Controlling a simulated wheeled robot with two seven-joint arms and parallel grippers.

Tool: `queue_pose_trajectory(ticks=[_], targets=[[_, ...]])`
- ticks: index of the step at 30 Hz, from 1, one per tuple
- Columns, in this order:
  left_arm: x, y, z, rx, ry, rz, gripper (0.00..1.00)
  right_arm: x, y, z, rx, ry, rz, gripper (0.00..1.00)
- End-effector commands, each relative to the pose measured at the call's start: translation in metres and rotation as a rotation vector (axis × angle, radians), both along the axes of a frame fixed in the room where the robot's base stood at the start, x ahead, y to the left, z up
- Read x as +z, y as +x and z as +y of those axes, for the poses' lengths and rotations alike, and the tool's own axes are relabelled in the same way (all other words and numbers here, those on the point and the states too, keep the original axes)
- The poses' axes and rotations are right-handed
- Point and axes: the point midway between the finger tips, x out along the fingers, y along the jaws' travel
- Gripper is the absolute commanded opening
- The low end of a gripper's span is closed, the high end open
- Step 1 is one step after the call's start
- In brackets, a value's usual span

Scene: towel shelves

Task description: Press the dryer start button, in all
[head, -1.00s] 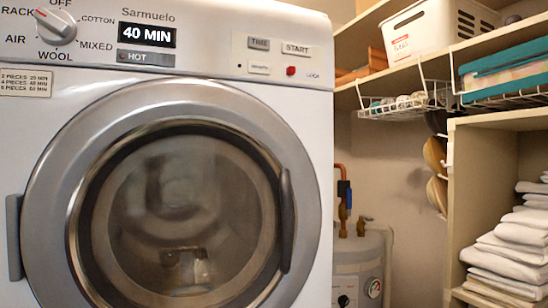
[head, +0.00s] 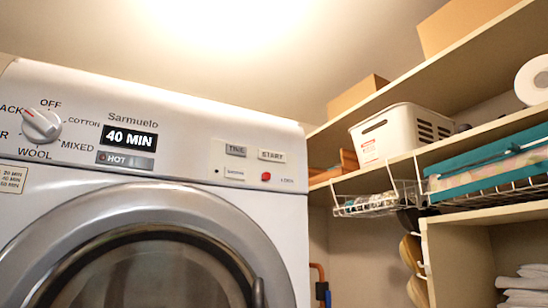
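The white dryer (head: 200,195) fills the left of the head view, with its control panel in sight. The START button (head: 271,156) is a small pale key at the panel's right, beside the grey TIME key (head: 236,150). A red light or button (head: 266,177) sits just below START. The display (head: 129,138) reads 40 MIN, with a HOT label under it. The dial (head: 41,124) is at the panel's left. The round door (head: 140,250) looks closed, and its lower part is out of frame. Neither of my grippers is in view.
Shelves to the right hold a white bin (head: 398,132), cardboard boxes (head: 350,98), a teal basket (head: 490,165) and a paper roll (head: 532,80). A wire rack (head: 370,205) hangs under the shelf. Folded white towels (head: 525,285) sit at lower right.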

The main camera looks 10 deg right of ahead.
Motion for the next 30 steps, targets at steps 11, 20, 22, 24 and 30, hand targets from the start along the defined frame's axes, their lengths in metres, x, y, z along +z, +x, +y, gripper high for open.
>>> queue_pose_trajectory(ticks=[11, 20, 22, 24, 30], targets=[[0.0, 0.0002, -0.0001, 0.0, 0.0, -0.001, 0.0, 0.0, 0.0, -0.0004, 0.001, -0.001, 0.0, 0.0], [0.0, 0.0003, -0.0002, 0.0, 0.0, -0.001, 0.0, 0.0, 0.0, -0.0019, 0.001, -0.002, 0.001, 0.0], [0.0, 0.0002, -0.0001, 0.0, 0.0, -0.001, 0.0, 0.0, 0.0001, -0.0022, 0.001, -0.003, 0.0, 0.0], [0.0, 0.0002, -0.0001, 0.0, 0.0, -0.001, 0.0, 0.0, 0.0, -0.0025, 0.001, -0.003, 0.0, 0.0], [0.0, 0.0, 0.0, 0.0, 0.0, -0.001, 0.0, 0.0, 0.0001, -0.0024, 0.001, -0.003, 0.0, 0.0]])
